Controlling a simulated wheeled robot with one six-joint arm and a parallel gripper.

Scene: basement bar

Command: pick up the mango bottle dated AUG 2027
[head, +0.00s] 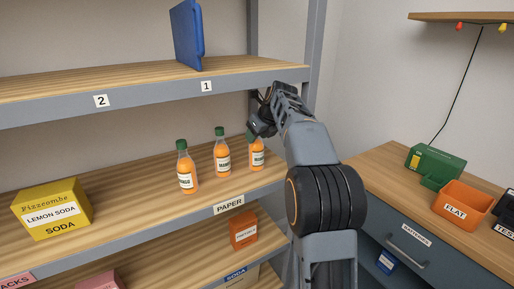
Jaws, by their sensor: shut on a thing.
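Three orange bottles with green caps and white labels stand upright on the middle shelf (135,198): a left bottle (186,170), a middle bottle (221,153) and a right bottle (257,157). The left label seems to read MANGO. No date is legible on any of them. My gripper (256,132) reaches in from the right and is shut on the right bottle near its cap. My gripper hides part of that cap and the bottle's upper right side. I cannot tell whether the right bottle touches the shelf.
The upper shelf (130,82), with a blue upright object (186,35), hangs above the bottles. A yellow lemon soda box (52,208) stands at the left. An orange box (243,229) is on the lower shelf. A side counter (385,165) holds an orange bin (463,201).

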